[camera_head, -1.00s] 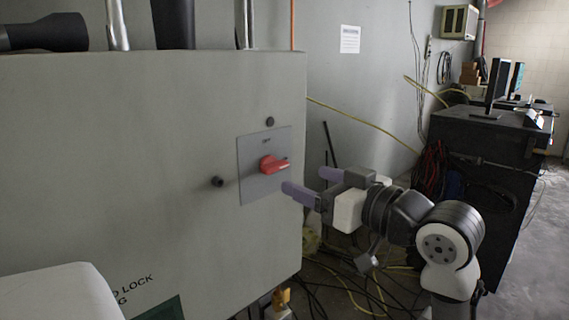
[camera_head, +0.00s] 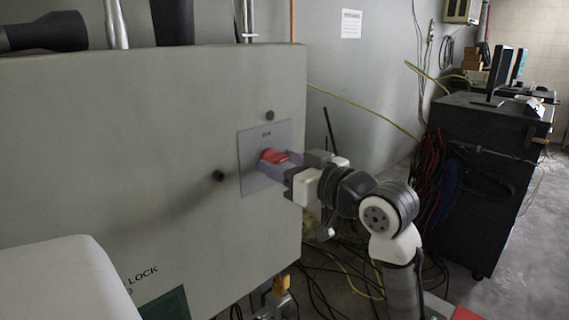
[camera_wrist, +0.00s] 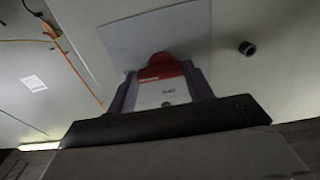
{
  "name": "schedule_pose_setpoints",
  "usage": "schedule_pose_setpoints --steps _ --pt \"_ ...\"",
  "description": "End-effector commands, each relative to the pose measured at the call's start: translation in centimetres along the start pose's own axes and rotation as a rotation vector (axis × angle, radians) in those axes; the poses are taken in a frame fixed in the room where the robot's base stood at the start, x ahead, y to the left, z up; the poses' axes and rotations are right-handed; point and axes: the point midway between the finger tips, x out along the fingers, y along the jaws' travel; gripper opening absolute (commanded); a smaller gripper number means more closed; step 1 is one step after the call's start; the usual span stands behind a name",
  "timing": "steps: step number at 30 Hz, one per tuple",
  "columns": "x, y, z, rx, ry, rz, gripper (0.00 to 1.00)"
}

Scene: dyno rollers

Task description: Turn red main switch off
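The red main switch (camera_head: 272,156) is a rotary knob on a grey square plate (camera_head: 252,178) on the side of the large grey cabinet. My gripper (camera_head: 281,164) is at the switch, with its purple-grey fingers apart. In the wrist view the red knob (camera_wrist: 162,68) sits between the tips of my gripper (camera_wrist: 161,82), one finger on each side. A pale face with small lettering shows between the fingers below the red part. I cannot tell whether the fingers touch the knob. My gripper hides part of the handle in the head view.
A dark round stud (camera_head: 219,175) sticks out of the cabinet (camera_head: 100,150) left of the plate, and another (camera_head: 269,115) sits above it. A black cabinet with monitors (camera_head: 480,190) stands at the right. Cables lie on the floor below my arm.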

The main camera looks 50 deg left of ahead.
Motion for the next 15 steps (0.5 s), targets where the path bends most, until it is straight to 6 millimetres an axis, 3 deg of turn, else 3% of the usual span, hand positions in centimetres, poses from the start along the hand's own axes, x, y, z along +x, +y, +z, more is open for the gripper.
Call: schedule_pose_setpoints --steps 1,4,15 --pt "-0.01 -0.01 -0.01 0.0 0.0 0.0 0.42" --pt "-0.02 -0.01 -0.02 0.0 0.0 0.0 0.29" --pt "-0.04 -0.02 0.14 -0.065 0.001 0.0 0.28"
